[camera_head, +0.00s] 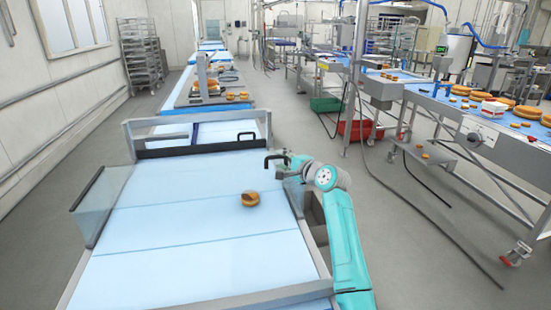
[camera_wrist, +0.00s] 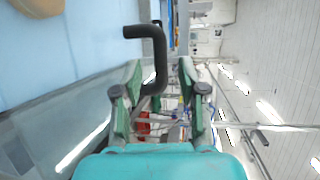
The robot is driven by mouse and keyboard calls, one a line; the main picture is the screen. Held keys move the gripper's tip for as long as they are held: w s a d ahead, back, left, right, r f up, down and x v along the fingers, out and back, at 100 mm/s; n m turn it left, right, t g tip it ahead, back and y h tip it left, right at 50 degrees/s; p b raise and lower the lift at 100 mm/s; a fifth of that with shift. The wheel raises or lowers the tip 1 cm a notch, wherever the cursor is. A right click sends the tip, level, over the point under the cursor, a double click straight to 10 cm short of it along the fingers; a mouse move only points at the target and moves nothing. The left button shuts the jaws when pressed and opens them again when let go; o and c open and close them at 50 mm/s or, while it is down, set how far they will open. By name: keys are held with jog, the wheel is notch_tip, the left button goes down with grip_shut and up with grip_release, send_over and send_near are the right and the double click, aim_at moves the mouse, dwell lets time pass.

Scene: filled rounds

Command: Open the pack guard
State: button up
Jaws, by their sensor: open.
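My gripper (camera_head: 284,165) is open at the right side of the light-blue conveyor. A black bent handle (camera_head: 268,158) is right at its fingertips; in the wrist view the same handle (camera_wrist: 160,62) runs between the two green fingers (camera_wrist: 160,70), with no clear grip on it. A clear panel (camera_wrist: 70,115) lies below the handle in the wrist view. Other guard parts show in the head view: a clear panel (camera_head: 97,212) with a black handle at the left side, and a dark bar (camera_head: 190,150) with a handle (camera_head: 245,136) across the far end. I cannot tell which is named the pack guard.
A metal frame (camera_head: 180,124) crosses behind. A second conveyor with buns (camera_head: 480,110) stands at the right, beyond open floor. Red (camera_head: 357,130) and green bins stand on the floor.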

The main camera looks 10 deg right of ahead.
aim_at(277, 158)
jog(key=shift+x, duration=2.1)
grip_shut()
